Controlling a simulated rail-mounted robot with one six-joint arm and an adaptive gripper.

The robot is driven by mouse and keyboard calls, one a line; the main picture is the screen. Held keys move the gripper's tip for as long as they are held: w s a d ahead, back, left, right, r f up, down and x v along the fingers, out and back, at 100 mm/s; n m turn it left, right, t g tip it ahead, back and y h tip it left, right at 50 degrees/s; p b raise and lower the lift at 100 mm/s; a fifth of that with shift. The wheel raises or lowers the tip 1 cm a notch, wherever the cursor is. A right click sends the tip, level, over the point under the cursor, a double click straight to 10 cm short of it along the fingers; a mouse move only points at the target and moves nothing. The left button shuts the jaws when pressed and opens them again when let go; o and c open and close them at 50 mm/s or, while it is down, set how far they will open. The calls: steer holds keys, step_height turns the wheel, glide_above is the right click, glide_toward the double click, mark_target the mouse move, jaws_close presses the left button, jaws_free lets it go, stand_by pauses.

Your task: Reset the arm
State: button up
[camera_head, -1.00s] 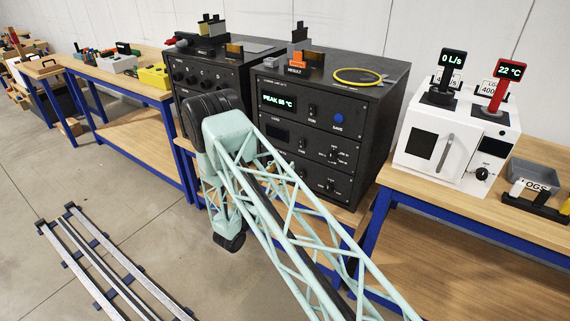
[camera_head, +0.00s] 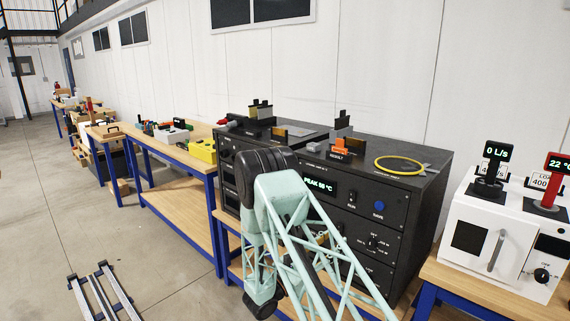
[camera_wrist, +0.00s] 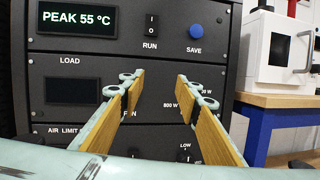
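My gripper (camera_wrist: 160,95) is open and empty in the wrist view. Its two fingers with tan pads point at the front of a black rack unit (camera_wrist: 75,75), with a gap between them. The rack's display (camera_wrist: 75,20) reads "PEAK 55 °C", and a blue SAVE button (camera_wrist: 195,32) sits to its right. In the head view my pale green lattice arm stands in front of the same black rack (camera_head: 415,200). The gripper itself is hidden or not clear there. I cannot tell how far the fingertips are from the panel.
A white oven-like box (camera_head: 475,238) stands on a wooden bench to the right. A yellow ring (camera_head: 399,164) lies on top of the rack. A bench with a yellow box (camera_head: 203,151) is at left. Floor rails (camera_head: 100,292) lie at lower left, with open floor around.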

steer(key=s+d+r+m+g+h, duration=0.1)
steer(key=s+d+r+m+g, duration=0.4)
steer(key=r, duration=0.3)
steer(key=s+d+r+m+g, duration=0.35)
steer(key=s+d+r, duration=0.25)
steer(key=d+r, duration=0.2)
steer(key=s+d+r+m+g+y, duration=0.2)
steer(key=s+d+r+m+g, duration=0.15)
steer(key=s, duration=0.55)
steer(key=s+d+r+m+g+y, duration=0.25)
steer(key=s+r, duration=0.25)
steer(key=s, duration=0.3)
steer(key=s+a+r+m+y, duration=0.1)
steer(key=s+r+m+y, duration=0.1)
steer(key=s, duration=0.7)
steer(key=s+a+r+m+y, duration=0.1)
steer(key=s+m+y, duration=0.15)
steer(key=s, duration=0.55)
steer(key=s+a+r+m+t+y, duration=0.3)
steer(key=s+a+m+t+y, duration=0.2)
steer(key=s+a, duration=0.9)
steer(key=shift+s+r+m+t+y, duration=0.2)
steer(key=shift+s+m+t+y, duration=0.2)
steer(key=shift+s+y, duration=0.95)
steer(key=shift+w+y, duration=0.35)
